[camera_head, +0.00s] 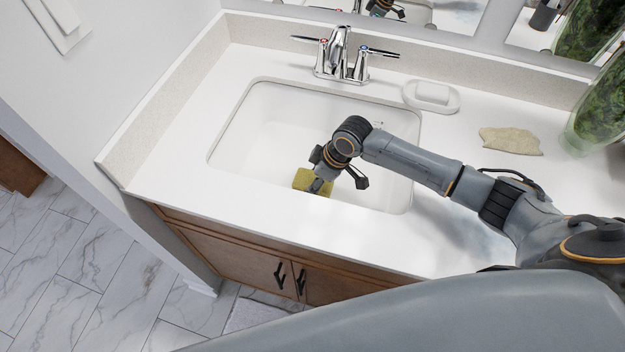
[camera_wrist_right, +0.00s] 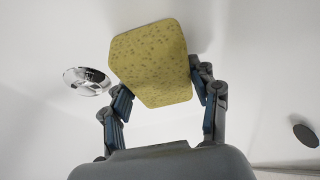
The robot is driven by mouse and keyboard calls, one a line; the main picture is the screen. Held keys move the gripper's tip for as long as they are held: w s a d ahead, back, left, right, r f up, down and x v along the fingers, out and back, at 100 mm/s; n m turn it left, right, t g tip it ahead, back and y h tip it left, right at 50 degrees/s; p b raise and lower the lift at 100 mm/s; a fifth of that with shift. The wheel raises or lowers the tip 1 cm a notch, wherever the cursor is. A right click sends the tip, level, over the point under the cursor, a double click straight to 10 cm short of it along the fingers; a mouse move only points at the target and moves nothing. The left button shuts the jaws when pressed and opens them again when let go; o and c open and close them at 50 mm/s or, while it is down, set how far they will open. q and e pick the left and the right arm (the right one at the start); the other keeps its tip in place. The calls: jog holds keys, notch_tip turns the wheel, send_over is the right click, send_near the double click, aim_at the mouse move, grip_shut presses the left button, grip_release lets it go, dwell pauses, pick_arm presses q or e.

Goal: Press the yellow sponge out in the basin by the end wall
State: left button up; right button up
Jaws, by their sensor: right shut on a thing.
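The yellow sponge (camera_head: 308,180) is inside the white basin (camera_head: 262,140) by the end wall, near the basin's front side. My right gripper (camera_head: 322,184) reaches down into the basin and is shut on the sponge. In the right wrist view the sponge (camera_wrist_right: 152,62) sits between the two fingers of my right gripper (camera_wrist_right: 163,100). The round metal drain (camera_wrist_right: 87,80) shows to the left of the sponge there. I cannot tell whether the sponge touches the basin floor. My left gripper is not in view.
A chrome faucet (camera_head: 342,58) with two handles stands behind the basin. A white soap dish with soap (camera_head: 431,95), a folded beige cloth (camera_head: 510,140) and a glass vase with greenery (camera_head: 600,118) stand to the right. Bare counter (camera_head: 175,165) lies left of the basin.

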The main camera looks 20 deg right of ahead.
notch_tip(320, 180, up, 20)
jog(key=p, duration=1.8)
jog(key=shift+f, duration=0.2)
jog(key=shift+w, duration=0.15)
notch_tip(320, 180, up, 7)
jog(key=m+t+h+b, duration=0.1)
jog(key=m+t+b, duration=0.1)
jog(key=m+b, duration=0.4)
send_over(313, 178)
jog(key=s+b, duration=0.1)
jog(key=n, duration=0.1)
jog(key=s+d+r+m+h+b, duration=0.2)
jog(key=s+d+r+m+b, duration=0.2)
jog(key=s+r+m+b, duration=0.1)
jog(key=shift+r+m+h, duration=0.15)
jog(key=shift+m+h, duration=0.15)
jog(key=shift+m, duration=0.2)
